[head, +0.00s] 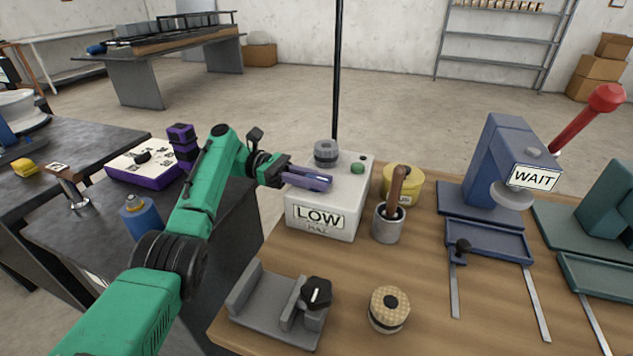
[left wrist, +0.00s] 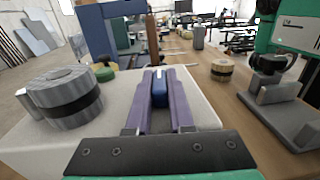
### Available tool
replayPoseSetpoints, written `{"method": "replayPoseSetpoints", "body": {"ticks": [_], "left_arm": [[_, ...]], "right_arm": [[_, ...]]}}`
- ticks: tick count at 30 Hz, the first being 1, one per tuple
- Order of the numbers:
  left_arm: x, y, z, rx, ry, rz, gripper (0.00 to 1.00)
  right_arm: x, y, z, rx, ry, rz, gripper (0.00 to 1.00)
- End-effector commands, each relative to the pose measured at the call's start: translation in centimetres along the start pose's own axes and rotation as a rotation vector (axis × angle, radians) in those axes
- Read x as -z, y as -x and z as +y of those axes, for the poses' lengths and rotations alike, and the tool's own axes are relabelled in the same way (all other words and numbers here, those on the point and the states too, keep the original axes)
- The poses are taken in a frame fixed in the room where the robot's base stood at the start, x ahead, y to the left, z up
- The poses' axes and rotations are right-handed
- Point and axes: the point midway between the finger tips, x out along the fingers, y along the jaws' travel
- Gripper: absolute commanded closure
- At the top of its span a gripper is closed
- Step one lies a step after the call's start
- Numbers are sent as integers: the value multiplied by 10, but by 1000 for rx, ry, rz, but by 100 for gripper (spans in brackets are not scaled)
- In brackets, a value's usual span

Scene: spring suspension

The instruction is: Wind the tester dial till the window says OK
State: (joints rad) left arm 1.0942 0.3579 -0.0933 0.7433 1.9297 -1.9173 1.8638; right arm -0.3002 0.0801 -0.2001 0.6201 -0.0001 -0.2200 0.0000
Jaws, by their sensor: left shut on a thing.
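The tester is a pale box (head: 350,212) at the left edge of the wooden bench, and its front window (head: 318,217) reads LOW. A ribbed grey cylinder with a dark band (head: 326,152) stands on its top, also large at left in the left wrist view (left wrist: 65,97). My left gripper (head: 318,181), with purple fingers, is low over the tester's top, beside the grey cylinder. Its fingers are shut on a blue bar (left wrist: 159,92) with a pale mark at its end. The bar looks like the dial's grip; its base is hidden. My right gripper is out of view.
A green button (head: 357,168) is on the tester. To its right stand a grey cup with a wooden handle (head: 388,225), a yellow tin (head: 415,190) and a blue press reading WAIT (head: 490,165). A grey fixture (head: 265,305) and tan ribbed cylinder (head: 389,315) sit in front.

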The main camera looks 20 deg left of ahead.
Motion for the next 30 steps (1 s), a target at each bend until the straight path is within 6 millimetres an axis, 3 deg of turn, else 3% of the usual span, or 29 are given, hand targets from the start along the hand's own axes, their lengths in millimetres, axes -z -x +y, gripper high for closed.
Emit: {"method": "replayPoseSetpoints", "body": {"ticks": [4,5,6,7,22,26,30], "left_arm": [[2,0,0,2,4,4,100],[2,0,0,2,4,4,72],[2,0,0,2,4,4,57],[2,0,0,1,4,4,50],[-4,0,0,-1,0,2,50],[-23,0,0,0,-3,2,50],[-58,0,0,-1,-4,2,50]], "right_arm": [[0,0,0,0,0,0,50],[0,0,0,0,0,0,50],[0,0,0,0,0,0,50],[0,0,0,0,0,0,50],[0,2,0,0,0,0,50],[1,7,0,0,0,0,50],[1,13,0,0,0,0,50]]}}
